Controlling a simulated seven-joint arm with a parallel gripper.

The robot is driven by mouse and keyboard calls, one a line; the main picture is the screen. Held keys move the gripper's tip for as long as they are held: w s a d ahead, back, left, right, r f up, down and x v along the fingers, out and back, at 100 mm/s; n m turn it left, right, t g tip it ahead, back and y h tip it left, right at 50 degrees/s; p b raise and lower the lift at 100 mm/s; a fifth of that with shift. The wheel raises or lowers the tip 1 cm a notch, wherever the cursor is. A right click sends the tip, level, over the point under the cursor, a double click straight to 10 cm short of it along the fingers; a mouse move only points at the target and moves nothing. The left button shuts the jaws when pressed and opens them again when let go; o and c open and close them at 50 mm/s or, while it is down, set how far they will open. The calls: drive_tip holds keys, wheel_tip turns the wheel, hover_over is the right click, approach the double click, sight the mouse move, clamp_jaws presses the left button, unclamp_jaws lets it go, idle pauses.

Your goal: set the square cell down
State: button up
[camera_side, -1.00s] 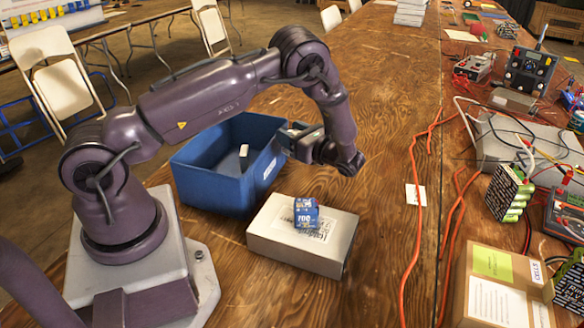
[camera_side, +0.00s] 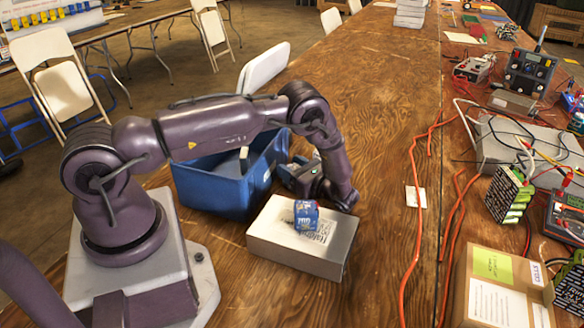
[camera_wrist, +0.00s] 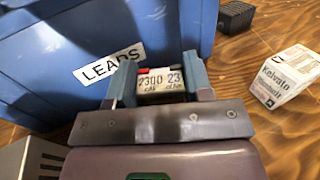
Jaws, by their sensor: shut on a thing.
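In the wrist view my gripper (camera_wrist: 160,82) is shut on the square cell (camera_wrist: 161,83), a small pale block with dark print reading "2300". Red shows at its upper left edge. The cell sits between the two blue-grey fingers, close to the blue bin. In the side view my gripper (camera_side: 300,178) is low beside the bin's right wall, behind the white box. The cell cannot be made out there. I cannot tell whether its underside touches the table.
The blue bin (camera_side: 215,190) bears a "LEADS" label (camera_wrist: 110,62). A blue printed block (camera_side: 306,215) stands on the white box (camera_side: 290,250). In the wrist view a white carton (camera_wrist: 287,78) and a black block (camera_wrist: 236,15) lie to the right. Bare wood (camera_side: 380,120) stretches beyond.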

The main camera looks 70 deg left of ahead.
drive_tip(key=o, duration=1)
drive_tip(key=shift+f, duration=0.1)
drive_tip(key=v, duration=0.3)
drive_tip(key=shift+w+d+r, duration=0.1)
drive_tip(key=shift+d+r, duration=0.05)
drive_tip(key=shift+r, duration=0.25)
wheel_tip(320, 180, up, 15)
drive_tip(key=s+d+n+h, duration=0.2)
drive_tip(key=n+h, duration=0.2)
drive_tip(key=h, duration=0.1)
drive_tip(key=s+d+r+n+t+h, duration=0.9)
drive_tip(key=s+d+r+t+h, duration=0.2)
drive_tip(key=s+d+r, duration=0.4)
drive_tip(key=shift+s+d+r+t, duration=0.3)
drive_tip(key=shift+s+r+t, duration=0.15)
drive_tip(key=shift+r, duration=0.25)
drive_tip(key=shift+o, duration=0.4)
drive_tip(key=shift+s+d+r+t+h, duration=0.1)
drive_tip(key=shift+s+d+t+h, duration=0.15)
drive_tip(key=shift+s+d+h, duration=0.1)
